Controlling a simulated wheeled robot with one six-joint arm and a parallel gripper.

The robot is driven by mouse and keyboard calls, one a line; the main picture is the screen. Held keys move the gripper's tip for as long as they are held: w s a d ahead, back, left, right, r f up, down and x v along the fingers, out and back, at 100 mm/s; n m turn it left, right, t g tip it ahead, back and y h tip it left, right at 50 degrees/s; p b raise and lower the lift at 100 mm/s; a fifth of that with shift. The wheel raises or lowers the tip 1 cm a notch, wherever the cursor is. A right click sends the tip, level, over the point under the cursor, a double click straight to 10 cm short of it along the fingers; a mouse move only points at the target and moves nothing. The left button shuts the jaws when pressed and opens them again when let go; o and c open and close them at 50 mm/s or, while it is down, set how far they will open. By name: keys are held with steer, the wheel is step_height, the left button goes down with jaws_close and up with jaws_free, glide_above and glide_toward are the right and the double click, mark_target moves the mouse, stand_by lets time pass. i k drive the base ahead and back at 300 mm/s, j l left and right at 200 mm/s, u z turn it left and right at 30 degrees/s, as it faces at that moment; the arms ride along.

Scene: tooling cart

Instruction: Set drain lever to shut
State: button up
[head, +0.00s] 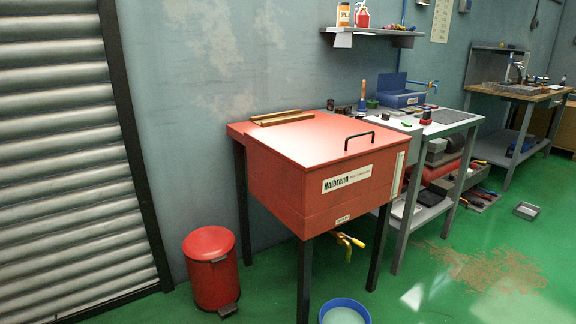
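A red parts-washer cabinet (291,188) labelled Haibrenn stands on dark legs in the middle of the head view, its lid down. Under its front right part hangs a yellow drain lever (349,245). It is small and partly hidden behind the cabinet's lower edge, and I cannot tell which setting it is in. A small label (343,218) is on the cabinet's lower front. A blue bowl (345,310) is on the floor below, cut by the bottom edge. My gripper is not in view.
A red pedal bin (211,268) stands left of the cabinet, near a roller shutter (65,150). A grey cart (440,125) with tools and boxes stands close on the right. A workbench (515,95) is farther right. The green floor (450,290) at the front right is mostly clear.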

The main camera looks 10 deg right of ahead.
mark_target(362, 246)
steer(key=i+l+u, duration=0.2)
steer(key=i+l, duration=0.55)
steer(key=i, duration=0.2)
